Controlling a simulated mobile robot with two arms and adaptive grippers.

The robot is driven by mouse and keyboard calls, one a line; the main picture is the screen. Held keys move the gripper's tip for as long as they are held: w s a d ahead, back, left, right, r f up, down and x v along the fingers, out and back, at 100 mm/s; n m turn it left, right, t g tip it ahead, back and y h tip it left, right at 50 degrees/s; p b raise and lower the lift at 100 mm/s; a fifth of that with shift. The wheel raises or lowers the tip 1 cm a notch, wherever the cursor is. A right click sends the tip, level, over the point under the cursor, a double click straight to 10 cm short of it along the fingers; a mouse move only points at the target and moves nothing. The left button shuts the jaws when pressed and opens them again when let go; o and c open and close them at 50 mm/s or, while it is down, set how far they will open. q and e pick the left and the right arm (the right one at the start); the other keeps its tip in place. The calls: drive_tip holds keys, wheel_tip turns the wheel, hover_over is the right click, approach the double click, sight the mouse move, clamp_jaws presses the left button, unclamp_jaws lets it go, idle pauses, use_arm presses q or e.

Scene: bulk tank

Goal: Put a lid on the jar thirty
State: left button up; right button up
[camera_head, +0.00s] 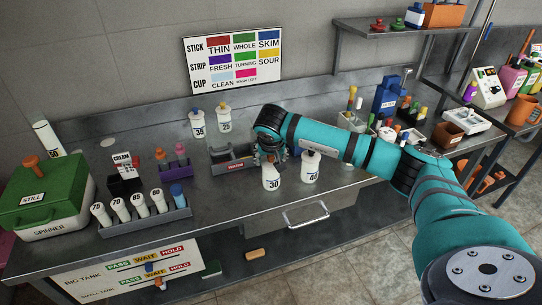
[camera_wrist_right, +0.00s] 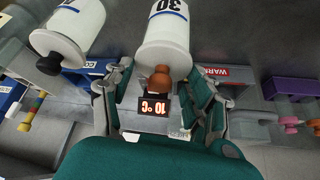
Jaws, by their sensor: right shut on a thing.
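The jar thirty (camera_head: 270,181) is white, labelled 30, and stands upright on the steel bench. It also shows at the top of the right wrist view (camera_wrist_right: 164,40). A copper-brown lid with a knob (camera_wrist_right: 160,79) is at the jar's mouth, between the fingers of my right gripper (camera_wrist_right: 159,92). My right gripper (camera_head: 270,158) is shut on this lid, just above the jar. The fingers hide part of it in the head view. I cannot tell whether the lid is fully seated. My left gripper is not in view.
A similar jar labelled 40 (camera_head: 311,167) with a dark knob stands close to the right of jar thirty. A grey block marked WARM (camera_head: 236,167) is to the left. Jars 35 (camera_head: 198,125) and 25 (camera_head: 225,120) stand behind. A rack of bottles (camera_head: 147,221) is at front left.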

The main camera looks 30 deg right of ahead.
drive_tip(key=o, duration=1)
drive_tip(key=shift+r, duration=0.15)
drive_tip(key=v, duration=1.1)
drive_tip(key=shift+s+a+r, duration=0.15)
drive_tip(key=shift+s+r, duration=0.05)
drive_tip(key=shift+r, duration=0.1)
